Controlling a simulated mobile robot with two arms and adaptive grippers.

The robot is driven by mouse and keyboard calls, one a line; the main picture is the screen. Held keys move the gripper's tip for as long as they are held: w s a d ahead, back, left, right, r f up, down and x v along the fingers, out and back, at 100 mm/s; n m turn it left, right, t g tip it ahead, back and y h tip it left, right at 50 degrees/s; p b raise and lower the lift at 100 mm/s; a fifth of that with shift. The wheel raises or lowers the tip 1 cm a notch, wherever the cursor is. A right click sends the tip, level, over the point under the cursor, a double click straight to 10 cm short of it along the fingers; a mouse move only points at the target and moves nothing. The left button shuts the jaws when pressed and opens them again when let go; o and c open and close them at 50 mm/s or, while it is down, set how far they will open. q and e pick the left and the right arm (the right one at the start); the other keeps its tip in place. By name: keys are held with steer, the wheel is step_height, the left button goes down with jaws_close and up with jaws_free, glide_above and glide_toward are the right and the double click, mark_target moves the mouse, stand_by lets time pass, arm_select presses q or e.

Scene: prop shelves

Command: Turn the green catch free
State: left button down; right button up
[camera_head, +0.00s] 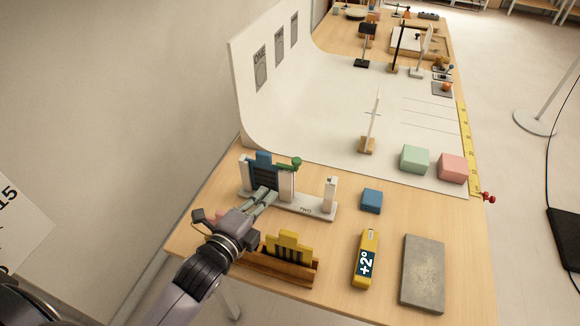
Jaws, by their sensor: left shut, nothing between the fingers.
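The green catch (296,163) sits at the top of a white post of a small fixture near the table's left edge. The fixture has a pale base (312,207), a dark slotted panel with a blue top piece (263,158), and a separate white post (330,193) at its right end. My left gripper (268,193) comes in from the lower left. Its fingers are shut and empty, in front of the panel and below the catch in the picture. I cannot tell whether the fingertips touch the fixture. My right gripper is not in view.
A wooden holder (270,267) with a yellow slotted piece (289,246) stands close beside my left gripper. A blue block (372,200), a yellow level gauge (365,259) and a grey slab (423,273) lie to the right. The white backdrop (330,105) rises behind the fixture.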

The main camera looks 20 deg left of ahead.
arm_select(q)
steer(key=p, duration=0.1)
glide_toward(295, 163)
steer(key=p+x, duration=0.2)
steer(key=x, duration=0.4)
steer(key=shift+r, duration=0.1)
steer(key=shift+w+d, duration=0.1)
steer(key=shift+w, duration=0.4)
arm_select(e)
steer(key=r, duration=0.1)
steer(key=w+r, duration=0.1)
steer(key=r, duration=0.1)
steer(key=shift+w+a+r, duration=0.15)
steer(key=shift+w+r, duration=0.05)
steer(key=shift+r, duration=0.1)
arm_select(q)
steer(key=shift+w+d, duration=0.1)
steer(key=shift+w, duration=0.1)
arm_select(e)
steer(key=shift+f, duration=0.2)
